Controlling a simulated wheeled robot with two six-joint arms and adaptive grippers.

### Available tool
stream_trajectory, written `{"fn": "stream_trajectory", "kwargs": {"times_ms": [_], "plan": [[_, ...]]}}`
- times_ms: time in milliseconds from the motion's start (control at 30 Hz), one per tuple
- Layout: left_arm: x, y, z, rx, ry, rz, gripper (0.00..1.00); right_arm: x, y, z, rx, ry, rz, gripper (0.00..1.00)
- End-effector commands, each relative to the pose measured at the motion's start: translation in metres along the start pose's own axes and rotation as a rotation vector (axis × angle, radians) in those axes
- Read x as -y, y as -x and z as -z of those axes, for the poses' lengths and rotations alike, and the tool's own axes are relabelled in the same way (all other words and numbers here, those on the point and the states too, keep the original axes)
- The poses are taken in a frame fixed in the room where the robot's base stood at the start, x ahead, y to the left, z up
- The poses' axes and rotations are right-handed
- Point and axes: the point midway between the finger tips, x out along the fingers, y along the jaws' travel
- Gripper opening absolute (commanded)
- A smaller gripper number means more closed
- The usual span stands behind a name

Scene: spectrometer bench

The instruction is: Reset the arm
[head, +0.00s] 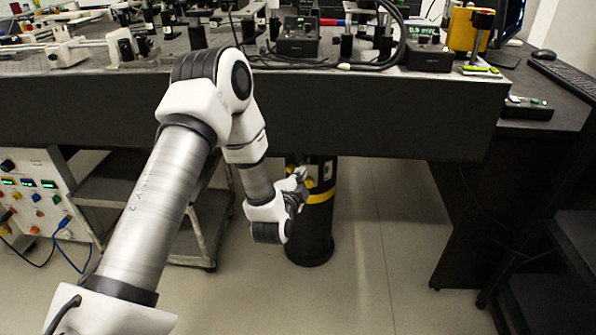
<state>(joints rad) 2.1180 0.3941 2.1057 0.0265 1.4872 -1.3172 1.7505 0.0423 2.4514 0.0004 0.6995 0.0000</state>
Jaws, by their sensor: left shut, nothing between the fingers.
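My left arm (165,190) comes in from the lower left, rises to an elbow at the front of the bench and bends down. My left gripper (301,177) is at its end, below the bench top and in front of a black cylinder with a yellow band. It is small in the picture, shut and empty. My right arm and gripper are not in view.
The optical bench (400,110) spans the back, crowded with mounts, cables and black boxes (298,38). The black cylinder (311,235) stands on the floor under it. A grey cart (205,215) and a control panel (38,190) are left. A dark desk (545,140) is right. Floor at centre right is clear.

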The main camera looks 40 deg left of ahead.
Motion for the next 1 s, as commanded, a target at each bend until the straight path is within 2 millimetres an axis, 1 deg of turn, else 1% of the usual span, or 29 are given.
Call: {"fn": "stream_trajectory", "kwargs": {"times_ms": [33, 100, 200, 300, 400, 600, 667, 733, 767, 800, 867, 900, 967, 1000], "plan": [[0.004, 0.015, -0.003, 0.005, 0.002, -0.005, 0.0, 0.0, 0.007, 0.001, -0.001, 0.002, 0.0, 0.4], [0.006, 0.035, -0.006, 0.004, 0.002, -0.004, 0.0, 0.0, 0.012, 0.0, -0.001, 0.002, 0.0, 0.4], [0.006, 0.057, -0.01, 0.004, 0.002, -0.004, 0.0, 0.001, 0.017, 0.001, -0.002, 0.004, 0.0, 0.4], [0.007, 0.071, -0.013, 0.001, 0.001, -0.002, 0.0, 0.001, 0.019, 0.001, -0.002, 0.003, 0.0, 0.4], [0.007, 0.078, -0.014, 0.0, 0.001, 0.001, 0.0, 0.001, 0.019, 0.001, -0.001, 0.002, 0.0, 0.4], [0.006, 0.079, -0.015, 0.0, 0.0, 0.001, 0.0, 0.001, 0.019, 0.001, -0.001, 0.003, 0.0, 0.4], [0.002, 0.08, -0.017, 0.002, -0.004, -0.008, 0.0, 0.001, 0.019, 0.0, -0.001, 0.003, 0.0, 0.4], [-0.016, 0.085, -0.016, -0.006, -0.033, -0.047, 0.0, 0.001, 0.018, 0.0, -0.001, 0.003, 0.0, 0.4], [-0.029, 0.089, -0.014, -0.017, -0.055, -0.076, 0.0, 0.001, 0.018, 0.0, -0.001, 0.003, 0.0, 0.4], [-0.051, 0.098, -0.011, -0.033, -0.09, -0.128, 0.0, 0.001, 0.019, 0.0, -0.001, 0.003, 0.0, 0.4], [-0.091, 0.116, -0.01, -0.039, -0.123, -0.254, 0.0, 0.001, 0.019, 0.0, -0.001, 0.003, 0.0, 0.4], [-0.121, 0.132, -0.013, -0.025, -0.107, -0.363, 0.0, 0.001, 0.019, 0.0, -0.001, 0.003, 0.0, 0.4], [-0.164, 0.161, -0.02, 0.032, -0.043, -0.539, 0.0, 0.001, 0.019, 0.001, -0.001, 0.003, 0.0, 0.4], [-0.189, 0.182, -0.027, 0.089, 0.01, -0.648, 0.0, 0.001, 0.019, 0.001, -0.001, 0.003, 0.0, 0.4]]}}
